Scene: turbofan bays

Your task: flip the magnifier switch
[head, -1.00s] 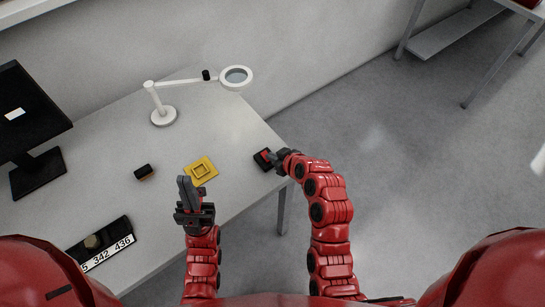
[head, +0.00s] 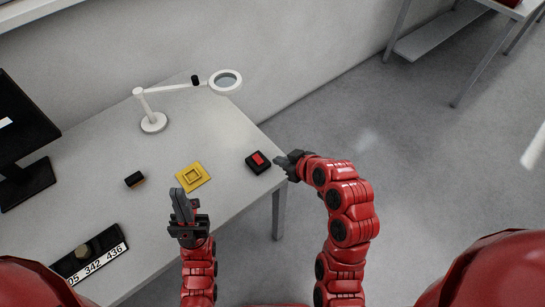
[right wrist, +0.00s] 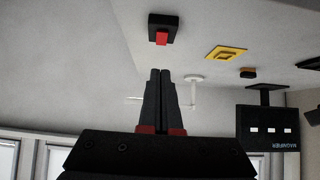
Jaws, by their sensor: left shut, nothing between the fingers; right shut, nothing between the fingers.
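The magnifier switch is a small black box with a red rocker (head: 258,161) near the table's right edge. It also shows in the right wrist view (right wrist: 161,38), ahead of the fingertips and apart from them. The magnifier lamp (head: 226,82) stands at the back of the table, with a white base, a jointed arm and a ring lens. My right gripper (head: 279,163) is shut and empty, just right of the switch with a small gap. Its shut fingers show in the right wrist view (right wrist: 161,72). My left gripper (head: 179,192) is shut and empty, in front of the yellow square piece.
A yellow square piece (head: 193,177) and a small black block (head: 134,180) lie on the table (head: 215,140). A monitor (head: 22,130) stands at left, and a black tray with a number label (head: 97,263) lies at the front. Floor is open at right.

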